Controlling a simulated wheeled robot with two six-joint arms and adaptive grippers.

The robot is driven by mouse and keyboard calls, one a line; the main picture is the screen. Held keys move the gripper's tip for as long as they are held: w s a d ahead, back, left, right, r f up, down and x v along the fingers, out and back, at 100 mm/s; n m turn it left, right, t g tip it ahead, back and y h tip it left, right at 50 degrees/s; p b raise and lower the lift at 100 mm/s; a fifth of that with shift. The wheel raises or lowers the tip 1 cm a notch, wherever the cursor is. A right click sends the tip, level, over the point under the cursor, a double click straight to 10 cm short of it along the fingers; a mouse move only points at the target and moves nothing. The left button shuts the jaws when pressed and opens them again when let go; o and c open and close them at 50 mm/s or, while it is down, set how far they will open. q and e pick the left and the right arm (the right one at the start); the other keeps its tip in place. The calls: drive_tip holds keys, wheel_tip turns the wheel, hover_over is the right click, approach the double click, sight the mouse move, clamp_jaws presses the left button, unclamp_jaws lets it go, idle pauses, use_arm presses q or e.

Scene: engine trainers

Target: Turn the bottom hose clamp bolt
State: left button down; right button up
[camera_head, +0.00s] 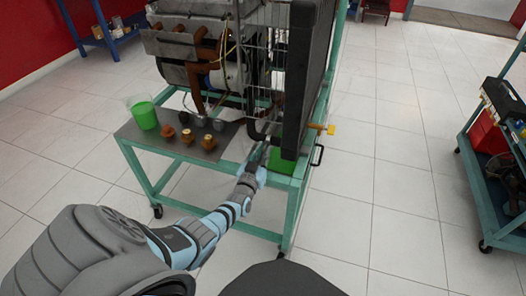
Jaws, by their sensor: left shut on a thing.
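The engine trainer (195,50) stands on a green wheeled frame, with a dark upright radiator (306,80) on its right side. A black lower hose (262,134) bends out near the radiator's foot. The bottom hose clamp and its bolt are too small to make out here. My left gripper (261,153) reaches in from the lower left and is at this hose, low beside the radiator. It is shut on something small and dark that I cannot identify. My right gripper is not in view.
On the frame's grey shelf (170,146) stand a beaker of green liquid (145,115) and several copper-coloured parts (188,135). A green tray (281,160) lies under the radiator. A tool cart (473,165) stands at right. The floor between is clear.

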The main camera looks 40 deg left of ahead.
use_arm(q)
drive_tip(key=shift+f+m, duration=0.1)
drive_tip(key=shift+m, duration=0.2)
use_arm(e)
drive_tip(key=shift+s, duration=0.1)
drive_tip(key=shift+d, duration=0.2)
use_arm(q)
drive_tip(key=c, duration=1.5)
unclamp_jaws()
drive_tip(key=shift+c, duration=0.2)
drive_tip(key=shift+s, duration=0.1)
drive_tip(key=v, duration=1.2)
